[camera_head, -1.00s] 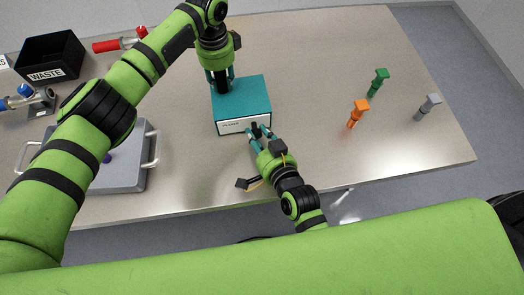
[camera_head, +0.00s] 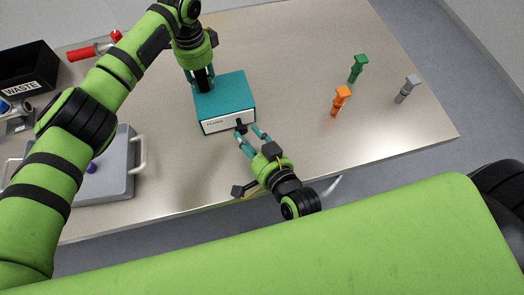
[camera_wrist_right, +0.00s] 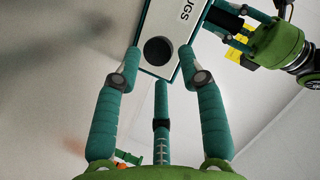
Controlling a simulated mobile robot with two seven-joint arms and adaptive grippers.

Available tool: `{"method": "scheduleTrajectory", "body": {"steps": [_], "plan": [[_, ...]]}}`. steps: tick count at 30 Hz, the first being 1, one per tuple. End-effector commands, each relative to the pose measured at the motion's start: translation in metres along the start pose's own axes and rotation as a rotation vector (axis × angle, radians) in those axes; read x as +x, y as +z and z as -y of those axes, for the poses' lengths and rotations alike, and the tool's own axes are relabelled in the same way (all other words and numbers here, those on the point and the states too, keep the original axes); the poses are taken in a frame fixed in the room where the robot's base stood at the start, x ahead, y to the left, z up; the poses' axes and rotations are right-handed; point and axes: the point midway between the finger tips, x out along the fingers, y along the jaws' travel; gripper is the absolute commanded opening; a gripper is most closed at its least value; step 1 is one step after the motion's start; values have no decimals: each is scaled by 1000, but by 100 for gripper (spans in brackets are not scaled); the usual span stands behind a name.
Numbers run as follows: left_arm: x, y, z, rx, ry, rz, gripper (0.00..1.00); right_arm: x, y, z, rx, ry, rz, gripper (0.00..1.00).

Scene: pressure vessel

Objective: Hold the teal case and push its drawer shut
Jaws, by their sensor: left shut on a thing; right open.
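The teal case (camera_head: 225,95) stands on the table in the head view. Its white drawer front (camera_head: 214,127) carries lettering and a black knob (camera_head: 241,125), and shows no clear gap to the case. My left gripper (camera_head: 203,84) is shut on the case at its far left side; its fingertips are partly hidden. My right gripper (camera_head: 252,134) is open in front of the drawer, its fingers spread near the knob. In the right wrist view the round knob (camera_wrist_right: 158,50) faces the open fingers, and my left gripper (camera_wrist_right: 236,32) shows at the case's edge.
Green (camera_head: 358,68), orange (camera_head: 340,100) and grey (camera_head: 406,89) plugs stand to the right. A grey tray (camera_head: 118,185) with handles lies at left, partly behind my left arm. A black waste bin (camera_head: 28,68) is at far left. The table between case and plugs is clear.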

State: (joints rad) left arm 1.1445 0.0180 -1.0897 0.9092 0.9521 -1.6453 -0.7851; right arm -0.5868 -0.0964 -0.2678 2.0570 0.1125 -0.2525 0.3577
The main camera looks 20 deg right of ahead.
Motion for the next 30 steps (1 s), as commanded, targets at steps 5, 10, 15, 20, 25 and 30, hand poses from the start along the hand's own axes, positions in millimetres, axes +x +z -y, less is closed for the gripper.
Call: {"method": "scheduleTrajectory", "body": {"steps": [5,10,15,20,25,30], "plan": [[1,2,1,-3,-2,3,0,-41,1,0,-1,1,4,40],[1,2,1,-3,-3,4,0,-68,1,0,-1,1,2,40],[1,2,1,-3,-3,4,0,-80,0,0,-1,-1,-1,40],[0,2,1,-3,-3,4,0,-82,0,0,0,-1,-1,40],[0,2,1,-3,-3,4,0,-81,0,0,0,-1,-1,40],[0,2,1,-3,-3,4,57,-81,0,0,0,-1,-1,40]]}}
